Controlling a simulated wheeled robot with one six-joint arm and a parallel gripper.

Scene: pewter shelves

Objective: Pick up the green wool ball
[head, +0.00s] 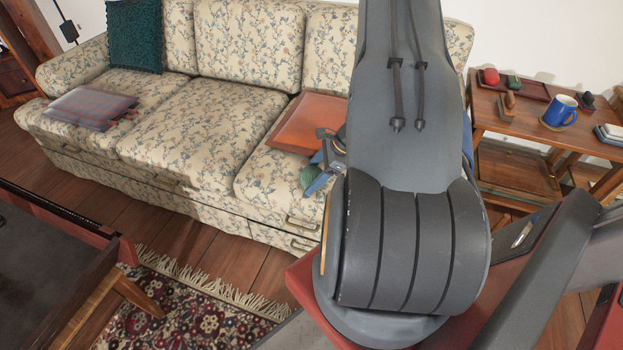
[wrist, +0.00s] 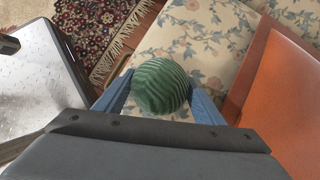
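The green wool ball (wrist: 161,86) is round with dark stripes. In the wrist view it sits between the two blue fingers of my gripper (wrist: 161,92), which press against it on both sides. In the head view the ball (head: 307,177) shows partly, beside a blue finger of my gripper (head: 320,168), in front of the floral sofa's right seat cushion. My arm hides much of that area. I cannot tell whether the ball touches the cushion.
The floral sofa (head: 200,125) carries an orange tray-like item (head: 300,122) close to my gripper, a folded plaid cloth (head: 92,108) and a teal pillow (head: 135,35). A side table (head: 535,125) with a blue mug (head: 560,110) stands right. A patterned rug (head: 170,305) lies in front.

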